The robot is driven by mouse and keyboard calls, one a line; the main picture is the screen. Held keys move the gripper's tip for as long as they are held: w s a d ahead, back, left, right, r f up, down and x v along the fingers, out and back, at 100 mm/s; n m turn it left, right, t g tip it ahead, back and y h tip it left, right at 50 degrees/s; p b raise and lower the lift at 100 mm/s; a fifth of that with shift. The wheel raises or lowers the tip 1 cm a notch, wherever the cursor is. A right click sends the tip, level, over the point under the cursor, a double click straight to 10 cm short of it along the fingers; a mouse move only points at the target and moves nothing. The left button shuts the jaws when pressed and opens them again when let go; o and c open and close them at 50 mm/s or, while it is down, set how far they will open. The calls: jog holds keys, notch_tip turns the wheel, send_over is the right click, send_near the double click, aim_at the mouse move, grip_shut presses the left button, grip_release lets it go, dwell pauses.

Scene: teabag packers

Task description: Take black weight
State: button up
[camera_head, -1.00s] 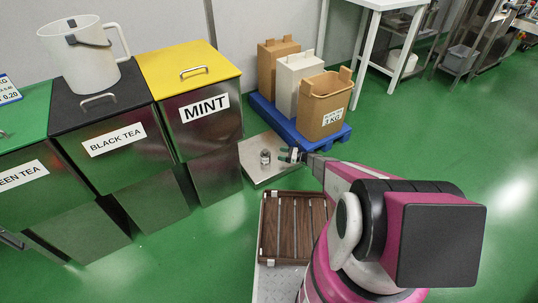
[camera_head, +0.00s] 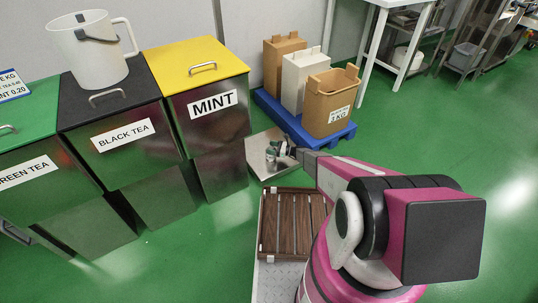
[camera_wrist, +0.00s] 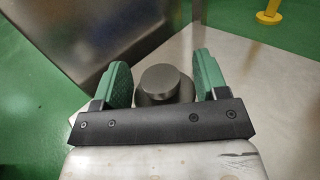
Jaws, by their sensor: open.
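The black weight (camera_wrist: 166,80) is a dark cylinder with a narrower round knob on top. It stands upright on a pale metal plate (camera_wrist: 262,98). My gripper (camera_wrist: 163,68) is open, with its green-padded fingers on either side of the weight in the wrist view. Gaps show between the knob and both pads. The gripper body hides the weight's near lower part, so I cannot tell whether the pads touch it. In the head view, my gripper (camera_head: 282,150) is at the weight (camera_head: 270,154) on the plate (camera_head: 259,171).
A mint bin (camera_head: 209,122) and black tea bin (camera_head: 123,150) stand left of the plate. A blue pallet (camera_head: 300,136) with boxes is behind it. A brown slatted tray (camera_head: 293,224) lies in front. A yellow post (camera_wrist: 268,17) shows in the wrist view.

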jog(key=shift+a, duration=0.25)
grip_shut()
jog(key=shift+r, duration=0.15)
